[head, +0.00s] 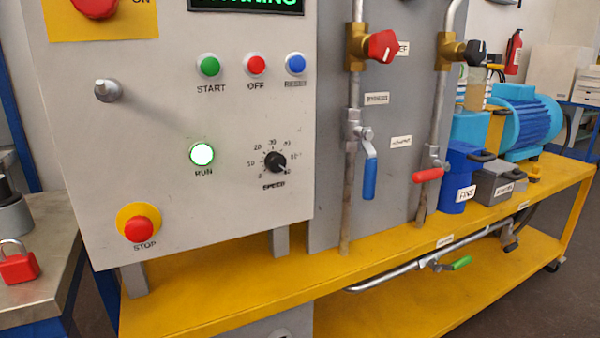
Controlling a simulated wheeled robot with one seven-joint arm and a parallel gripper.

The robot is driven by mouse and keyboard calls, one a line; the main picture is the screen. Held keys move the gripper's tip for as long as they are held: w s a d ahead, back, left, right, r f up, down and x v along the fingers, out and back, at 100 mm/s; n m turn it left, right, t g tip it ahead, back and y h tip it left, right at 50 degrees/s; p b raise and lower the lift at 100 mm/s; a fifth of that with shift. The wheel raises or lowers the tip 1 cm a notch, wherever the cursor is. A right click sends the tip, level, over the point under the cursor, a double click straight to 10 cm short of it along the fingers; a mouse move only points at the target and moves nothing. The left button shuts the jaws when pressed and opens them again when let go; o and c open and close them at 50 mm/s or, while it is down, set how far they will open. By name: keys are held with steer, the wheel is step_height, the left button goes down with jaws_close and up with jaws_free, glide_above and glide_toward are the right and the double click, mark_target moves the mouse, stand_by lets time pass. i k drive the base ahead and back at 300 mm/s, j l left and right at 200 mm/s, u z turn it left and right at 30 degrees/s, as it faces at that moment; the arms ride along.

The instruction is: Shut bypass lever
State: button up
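The lever named bypass cannot be picked out surely, because the small labels are hard to read. A blue lever (370,178) hangs down, roughly in line with its vertical pipe, on the left pipe's valve. A small label (376,98) sits above it. A red lever (428,175) points sideways, across the right vertical pipe. Another label (401,141) is between the two pipes. A green lever (460,263) lies roughly along the low pipe under the yellow bench top. My gripper is not in view.
A grey control panel (130,165) with a lit RUN lamp (202,154) stands left of the pipes. A red knob (382,46) and a black knob (475,52) sit above the levers. Blue and grey containers (461,165) stand right of the red lever. The yellow bench (390,245) runs below.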

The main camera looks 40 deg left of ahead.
mark_target(370, 171)
steer(key=u, duration=1.55)
